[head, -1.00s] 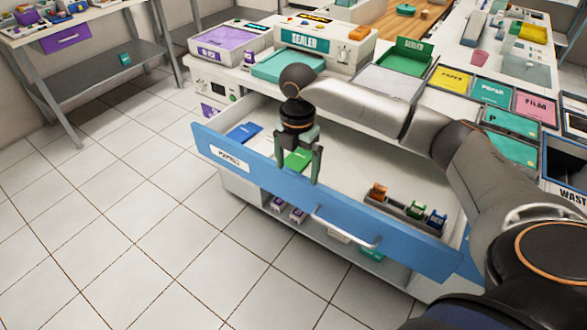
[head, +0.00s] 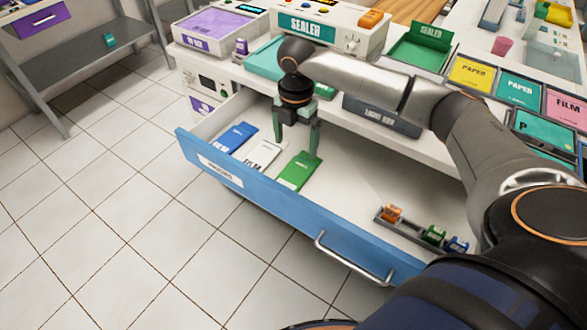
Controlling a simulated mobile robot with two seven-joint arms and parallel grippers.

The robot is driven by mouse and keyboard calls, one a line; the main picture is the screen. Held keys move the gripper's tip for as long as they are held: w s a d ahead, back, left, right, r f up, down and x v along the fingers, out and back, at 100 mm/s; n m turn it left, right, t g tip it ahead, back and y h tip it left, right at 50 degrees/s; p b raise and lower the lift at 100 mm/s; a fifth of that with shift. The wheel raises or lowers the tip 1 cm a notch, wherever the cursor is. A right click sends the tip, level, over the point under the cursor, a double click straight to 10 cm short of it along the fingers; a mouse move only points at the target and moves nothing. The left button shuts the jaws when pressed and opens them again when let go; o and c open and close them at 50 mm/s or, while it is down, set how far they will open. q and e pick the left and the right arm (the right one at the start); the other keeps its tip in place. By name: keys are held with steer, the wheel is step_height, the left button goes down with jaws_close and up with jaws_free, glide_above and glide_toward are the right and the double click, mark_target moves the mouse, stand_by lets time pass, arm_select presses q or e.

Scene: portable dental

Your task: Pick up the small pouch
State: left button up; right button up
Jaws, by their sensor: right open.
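The blue-fronted drawer (head: 290,218) is pulled open. In its left part lie three flat pouches: a blue one (head: 236,138), a white one (head: 262,155) with dark lettering, and a green one (head: 299,171). I cannot tell from the print which is the small one. My right gripper (head: 295,151) is open and points down, with nothing between its fingers. It is over the drawer, by the far ends of the white and green pouches. Its right finger overlaps the green pouch's far end in the picture; whether it touches cannot be told. My left gripper is not in view.
A narrow rack of small coloured boxes (head: 432,233) lies in the drawer's right part. The drawer handle (head: 352,262) sticks out in front. The counter with the sealer (head: 318,30) and a grey bin (head: 381,117) stands behind. The drawer's middle is bare.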

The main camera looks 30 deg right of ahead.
glide_above(292, 177)
steer(key=d, duration=0.1)
step_height(292, 177, down, 5)
steer(key=shift+f+b, duration=0.2)
steer(key=shift+b, duration=0.1)
steer(key=shift+a+f+b, duration=0.15)
steer(key=shift+a+f, duration=0.05)
steer(key=shift+f, duration=0.7)
steer(key=shift+a+f+b, duration=0.1)
steer(key=shift+a+f, duration=0.05)
steer(key=shift+f, duration=0.75)
steer(key=shift+a+f+b, duration=0.15)
steer(key=shift+a+f, duration=0.05)
steer(key=shift+f, duration=0.7)
steer(key=c, duration=1.1)
steer(key=shift+r, duration=0.1)
steer(key=shift+c, duration=0.2)
